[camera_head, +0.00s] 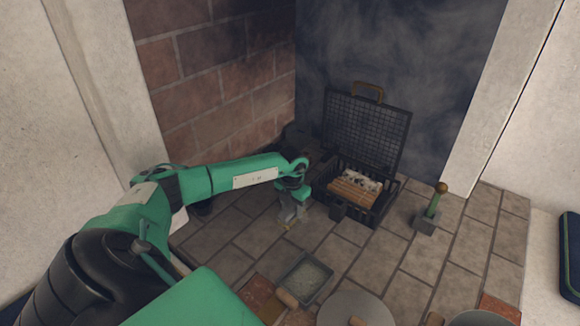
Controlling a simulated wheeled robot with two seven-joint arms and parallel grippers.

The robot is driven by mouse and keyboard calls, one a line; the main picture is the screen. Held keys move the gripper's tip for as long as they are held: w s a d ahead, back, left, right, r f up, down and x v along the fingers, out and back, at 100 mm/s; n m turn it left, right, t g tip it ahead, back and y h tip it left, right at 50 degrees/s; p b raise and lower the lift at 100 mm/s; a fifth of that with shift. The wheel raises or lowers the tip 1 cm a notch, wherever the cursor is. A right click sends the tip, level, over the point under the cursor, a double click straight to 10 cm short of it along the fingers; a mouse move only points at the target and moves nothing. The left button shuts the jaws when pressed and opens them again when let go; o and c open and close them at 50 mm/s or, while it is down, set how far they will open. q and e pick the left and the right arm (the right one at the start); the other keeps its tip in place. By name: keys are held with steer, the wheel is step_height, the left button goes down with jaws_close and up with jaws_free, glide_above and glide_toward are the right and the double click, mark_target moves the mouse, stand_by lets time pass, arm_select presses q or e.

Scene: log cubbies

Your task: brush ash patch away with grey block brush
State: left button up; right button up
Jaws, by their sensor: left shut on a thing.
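My left gripper (291,203) reaches in from the left and points down at the tiled hearth floor. It is shut on the grey block brush (286,215), which is small and partly hidden by the fingers, low at the tiles. Whether it touches them is hard to tell. A faint pale patch (307,211), seemingly the ash patch, shows on the tiles just right of the brush. Its full outline is hidden or too faint to see. My right gripper is not in view.
A black mesh-lidded basket (367,142) holding logs (354,188) stands open just right of my gripper. A shallow tray (304,278) lies in front. Brick wall (215,80) rises behind.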

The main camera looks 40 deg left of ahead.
arm_select(q)
steer(key=shift+w, duration=0.1)
steer(key=shift+w+a, duration=0.1)
steer(key=shift+w, duration=0.55)
steer(key=shift+b, duration=0.3)
steer(key=shift+w+a+b, duration=0.4)
steer(key=shift+w+a, duration=0.25)
steer(key=shift+a, duration=0.05)
steer(key=shift+w+a, duration=0.1)
steer(key=shift+w+a+f+b, duration=0.1)
steer(key=shift+w+a+b, duration=0.25)
steer(key=shift+b, duration=0.1)
steer(key=shift+w+a, duration=0.2)
